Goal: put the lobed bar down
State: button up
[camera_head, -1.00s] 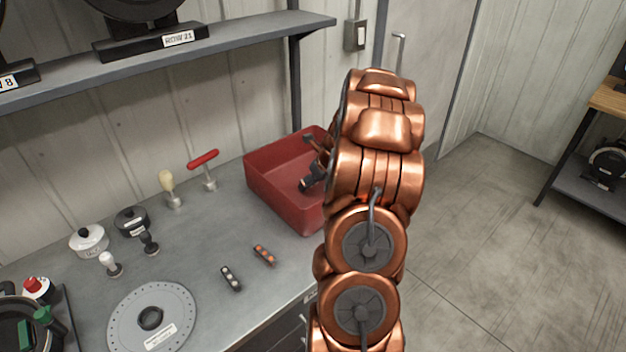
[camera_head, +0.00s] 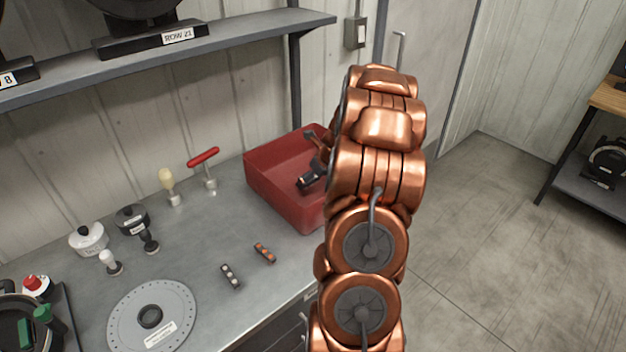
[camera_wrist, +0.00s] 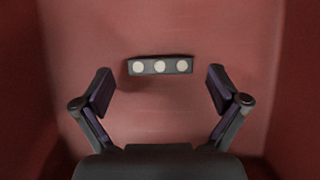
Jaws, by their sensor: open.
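A dark bar with three pale round spots (camera_wrist: 160,67), which I take to be the lobed bar, lies on the floor of the red bin (camera_head: 268,186) in the wrist view. My gripper (camera_wrist: 160,80) is open, with one finger on each side of the bar and a clear gap at both ends. The fingers do not touch it. In the head view my gripper (camera_head: 310,180) is inside the bin, partly hidden by my arm, and the bar cannot be seen there.
On the bench left of the bin lie a bar with pale spots (camera_head: 230,276) and one with orange spots (camera_head: 264,253). A round perforated plate (camera_head: 180,310), a red T-handle tool (camera_head: 204,158) and several knobbed tools stand further left. A shelf (camera_head: 240,38) runs above.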

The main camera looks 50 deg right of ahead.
jog(key=d+b+v, duration=0.1)
jog(key=b+v, duration=0.1)
jog(key=v, duration=0.9)
jog(key=s+a+r+n+g+y, duration=0.1)
jog(key=s+a+n+g, duration=0.1)
jog(key=a+n, duration=1)
jog(key=s+a+r+n+g+y, duration=0.2)
jog(key=a+n, duration=0.4)
jog(key=a, duration=1.2)
jog(key=s+a+n+g, duration=0.1)
jog(key=s+a+n, duration=0.3)
jog(key=s+n, duration=0.2)
jog(key=s+a+n+g+h, duration=0.1)
jog(key=s+a+n, duration=0.2)
jog(key=s+n, duration=0.3)
jog(key=s+a+f+n+g+h, duration=0.1)
jog(key=s+a+n, duration=0.3)
jog(key=s+n, duration=0.3)
jog(key=shift+s+a+g, duration=0.4)
jog(key=shift+s, duration=0.6)
jog(key=shift+d, duration=0.1)
